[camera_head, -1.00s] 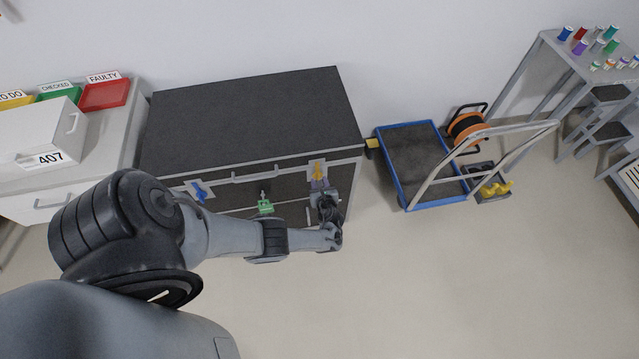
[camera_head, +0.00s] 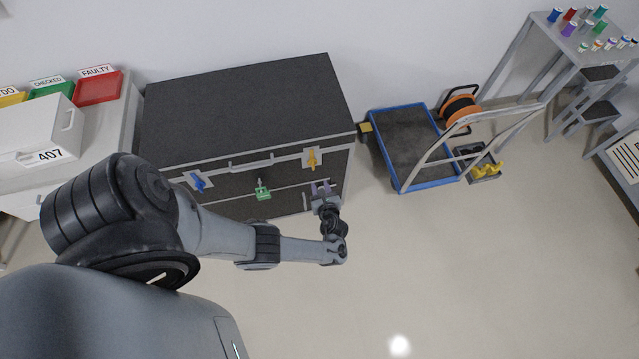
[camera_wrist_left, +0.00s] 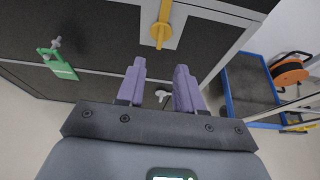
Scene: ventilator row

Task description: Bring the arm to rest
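My left arm reaches in from the left in the head view. Its gripper (camera_head: 321,188) is in front of the dark case's front face, below the yellow latch (camera_head: 312,158). In the left wrist view the two purple fingers (camera_wrist_left: 159,88) stand apart with nothing between them. The yellow latch (camera_wrist_left: 161,27) hangs down just beyond the fingertips, apart from them. The dark case (camera_head: 245,105) has a blue latch (camera_head: 199,181) at its left and a green padlock-like piece (camera_head: 263,191) at the middle. My right gripper is not in view.
A blue-framed trolley (camera_head: 398,150) stands right of the case, with an orange reel (camera_head: 461,110) beyond it. A white unit marked 407 (camera_head: 35,135) and coloured trays (camera_head: 98,88) are at the left. The floor (camera_head: 480,260) in front is clear.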

